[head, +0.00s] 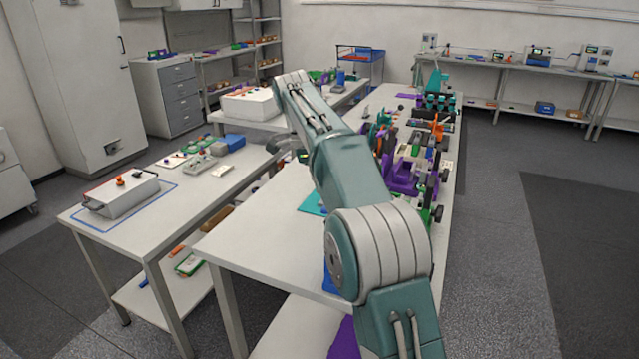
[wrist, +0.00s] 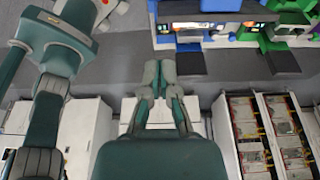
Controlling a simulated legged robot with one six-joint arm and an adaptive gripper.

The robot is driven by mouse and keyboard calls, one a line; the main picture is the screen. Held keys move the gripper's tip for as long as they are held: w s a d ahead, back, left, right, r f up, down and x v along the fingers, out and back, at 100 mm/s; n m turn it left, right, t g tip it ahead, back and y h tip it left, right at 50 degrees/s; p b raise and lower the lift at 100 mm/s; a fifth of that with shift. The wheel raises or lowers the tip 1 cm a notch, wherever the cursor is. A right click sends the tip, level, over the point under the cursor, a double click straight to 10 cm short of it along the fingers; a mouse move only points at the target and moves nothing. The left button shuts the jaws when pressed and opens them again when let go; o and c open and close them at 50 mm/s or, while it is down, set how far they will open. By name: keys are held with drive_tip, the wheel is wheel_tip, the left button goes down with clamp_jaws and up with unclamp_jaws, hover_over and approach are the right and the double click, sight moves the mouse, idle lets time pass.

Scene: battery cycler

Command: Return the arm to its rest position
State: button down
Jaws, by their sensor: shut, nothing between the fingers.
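My arm rises from the bottom right of the head view, over the near end of the central white bench (head: 250,240), with its bent end at the upper middle. My gripper (wrist: 160,75) shows in the middle of the wrist view, its two grey fingers together with nothing between them. It is clear of any object there. In the head view, a dark end (head: 284,143) of my arm shows left of the forearm, above the gap between benches; its fingers are too small to read. Another part of my arm fills the left of the wrist view.
The central bench carries purple fixtures (head: 405,172) and several coloured parts right of my arm. A left bench holds a grey box with knobs (head: 121,194) and small devices. A white box (head: 250,104) stands behind my arm. Open floor (head: 500,230) lies to the right.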

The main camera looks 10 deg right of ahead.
drive_tip(key=shift+d, duration=0.25)
drive_tip(key=s+d+r+n+t+y, duration=0.1)
drive_tip(key=s+r+n+t, duration=0.1)
drive_tip(key=s+n, duration=0.45)
drive_tip(key=s+r+n+t+y, duration=0.1)
drive_tip(key=s+r+n+t, duration=0.1)
drive_tip(key=s+n, duration=0.5)
drive_tip(key=s+f+n+t, duration=0.1)
drive_tip(key=s+f+n, duration=0.4)
drive_tip(key=s, duration=0.4)
drive_tip(key=s+f+n+t, duration=0.2)
drive_tip(key=s+f+n, duration=0.4)
drive_tip(key=s, duration=0.4)
drive_tip(key=shift+s+d+f+n+t+y, duration=0.2)
drive_tip(key=shift+s+f+n+t+y, duration=0.1)
drive_tip(key=shift+n+y, duration=0.1)
